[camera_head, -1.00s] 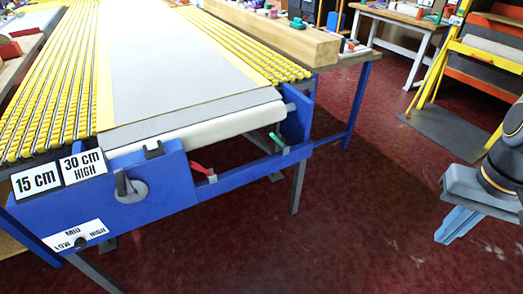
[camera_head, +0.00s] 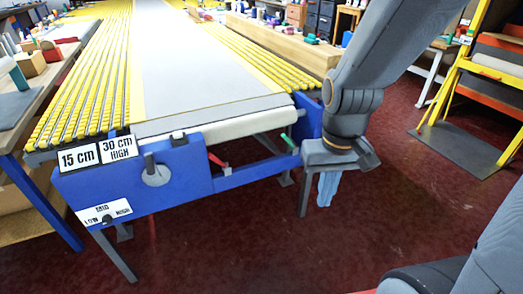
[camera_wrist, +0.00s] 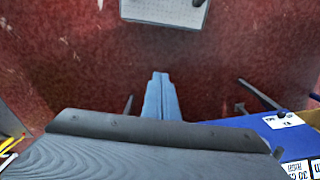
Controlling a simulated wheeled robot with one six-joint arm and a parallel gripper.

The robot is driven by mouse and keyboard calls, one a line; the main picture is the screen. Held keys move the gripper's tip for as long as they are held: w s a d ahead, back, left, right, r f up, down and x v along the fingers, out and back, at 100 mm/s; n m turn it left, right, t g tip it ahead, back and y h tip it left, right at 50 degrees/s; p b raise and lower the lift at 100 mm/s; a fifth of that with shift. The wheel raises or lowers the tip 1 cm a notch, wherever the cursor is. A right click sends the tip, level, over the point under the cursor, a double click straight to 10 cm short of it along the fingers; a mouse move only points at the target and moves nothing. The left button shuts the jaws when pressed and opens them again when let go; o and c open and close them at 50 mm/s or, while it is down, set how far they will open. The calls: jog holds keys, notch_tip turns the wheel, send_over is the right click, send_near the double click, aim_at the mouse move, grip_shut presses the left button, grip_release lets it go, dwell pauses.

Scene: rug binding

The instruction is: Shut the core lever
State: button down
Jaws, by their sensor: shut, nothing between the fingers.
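The blue machine front (camera_head: 195,160) carries a red lever (camera_head: 217,160) in its middle gap and a green lever (camera_head: 288,140) farther right. Both levers stick out at a slant; no label shows which is the core lever. A grey round dial with an upright handle (camera_head: 157,172) is on the left part of the panel. My gripper (camera_head: 326,192) hangs to the right of the green lever, pointing down and apart from it. Its pale blue fingers are together and empty, as the wrist view (camera_wrist: 160,85) also shows. Neither lever can be made out in the wrist view.
A "15 cm" sign (camera_head: 79,159) and a "30 cm high" sign (camera_head: 119,148) stand on the panel's top edge. A low-mid-high plate (camera_head: 100,214) sits below. A yellow rack (camera_head: 465,75) stands to the right on a grey mat (camera_head: 455,146). The red floor in front is clear.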

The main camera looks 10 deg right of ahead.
jog(key=shift+w+f, duration=0.1)
jog(key=w+f+n+t+b, duration=0.6)
jog(key=w+f+n+b, duration=0.2)
jog(key=w, duration=0.4)
jog(key=w+f+n+t+y+b, duration=0.1)
jog(key=w+f+n+t+b, duration=0.5)
jog(key=w+f+n+b, duration=0.3)
jog(key=w+f+n+t+y+b, duration=0.1)
jog(key=w+f+n+t+b, duration=0.6)
jog(key=w, duration=0.8)
notch_tip(320, 180, down, 2)
jog(key=n+b, duration=0.2)
jog(key=b, duration=0.1)
jog(key=shift+w+a+f+b, duration=0.2)
jog(key=shift+w+a+b, duration=0.2)
